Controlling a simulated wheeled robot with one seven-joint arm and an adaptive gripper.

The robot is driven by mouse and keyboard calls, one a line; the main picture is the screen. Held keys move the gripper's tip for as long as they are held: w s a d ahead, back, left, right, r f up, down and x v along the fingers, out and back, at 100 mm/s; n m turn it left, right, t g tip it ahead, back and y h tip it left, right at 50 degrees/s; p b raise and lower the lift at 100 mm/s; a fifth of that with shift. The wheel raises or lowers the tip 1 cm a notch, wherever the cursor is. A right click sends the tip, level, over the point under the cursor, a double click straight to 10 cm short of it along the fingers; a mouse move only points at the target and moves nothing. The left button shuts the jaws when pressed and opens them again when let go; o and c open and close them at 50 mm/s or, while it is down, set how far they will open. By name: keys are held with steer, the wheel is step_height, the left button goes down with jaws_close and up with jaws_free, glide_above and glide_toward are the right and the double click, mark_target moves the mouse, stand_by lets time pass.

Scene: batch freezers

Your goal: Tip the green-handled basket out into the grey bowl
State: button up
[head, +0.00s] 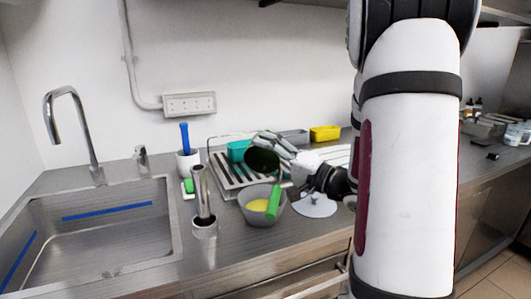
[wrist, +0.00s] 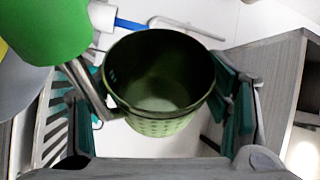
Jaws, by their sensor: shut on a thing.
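My gripper (head: 276,146) is shut on the green-handled basket (head: 262,161), a dark green round basket held above the grey bowl (head: 246,212). The basket is tipped on its side, its dark mouth turned towards the head camera. In the wrist view the basket (wrist: 155,122) sits between my fingers, with a pale patch inside and no loose contents that I can make out. The handle (wrist: 42,28) is at upper left.
A metal post (head: 201,200) stands just left of the bowl, and a pale round lid-like disc (head: 314,207) lies right of it. A slatted rack (head: 228,176) is behind. The sink (head: 90,235) is at left. A yellow container (head: 325,133) stands at the back.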

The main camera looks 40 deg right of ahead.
steer(key=shift+r+m+p, duration=0.15)
steer(key=shift+m+p, duration=0.15)
steer(key=shift+p, duration=0.5)
